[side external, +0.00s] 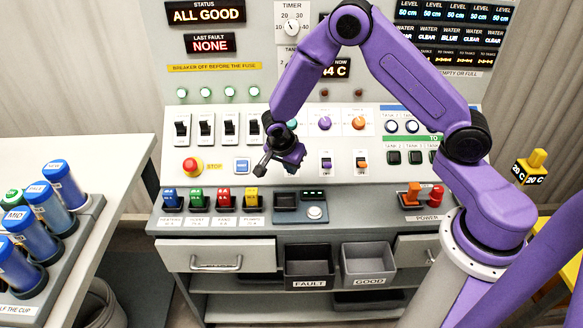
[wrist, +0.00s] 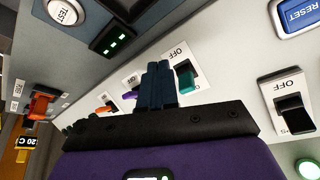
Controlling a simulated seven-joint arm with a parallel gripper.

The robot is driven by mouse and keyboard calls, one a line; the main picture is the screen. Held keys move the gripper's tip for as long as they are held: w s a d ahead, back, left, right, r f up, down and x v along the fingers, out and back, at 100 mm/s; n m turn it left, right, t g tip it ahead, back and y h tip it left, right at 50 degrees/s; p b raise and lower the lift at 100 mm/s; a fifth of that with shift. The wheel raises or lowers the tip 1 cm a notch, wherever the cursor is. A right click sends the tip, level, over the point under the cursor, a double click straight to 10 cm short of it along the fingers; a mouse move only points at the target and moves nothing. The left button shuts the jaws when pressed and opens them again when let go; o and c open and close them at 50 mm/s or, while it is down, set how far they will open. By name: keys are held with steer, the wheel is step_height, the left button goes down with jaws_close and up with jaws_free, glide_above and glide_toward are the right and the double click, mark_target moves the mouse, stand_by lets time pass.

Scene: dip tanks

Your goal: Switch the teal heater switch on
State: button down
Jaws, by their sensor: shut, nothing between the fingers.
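The teal heater switch (wrist: 186,80) shows in the wrist view on a white plate, just right of my fingertips. An OFF label is legible on its plate; my gripper partly covers the plate, and I cannot tell which way the switch is tilted. In the side view my gripper hides this switch. My gripper (side external: 260,165) is in front of the sloped panel, left of the purple switch (side external: 326,163). Its dark fingers (wrist: 159,72) are shut together and empty. I cannot tell whether they touch the panel.
The orange switch (side external: 362,163) is right of the purple one. A red stop button (side external: 193,166) and a blue reset button (side external: 242,166) are left of my gripper. Several black switches (side external: 204,128) stand above them. A test button (side external: 315,212) is on the ledge below.

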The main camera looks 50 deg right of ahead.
steer(key=shift+s+a+r, duration=0.15)
steer(key=shift+s+a, duration=0.1)
steer(key=shift+r, duration=0.1)
steer(key=d+v, duration=0.1)
steer(key=v, duration=0.6)
steer(key=shift+s+r, duration=0.15)
steer(key=shift+s, duration=0.25)
steer(key=shift+d, duration=0.1)
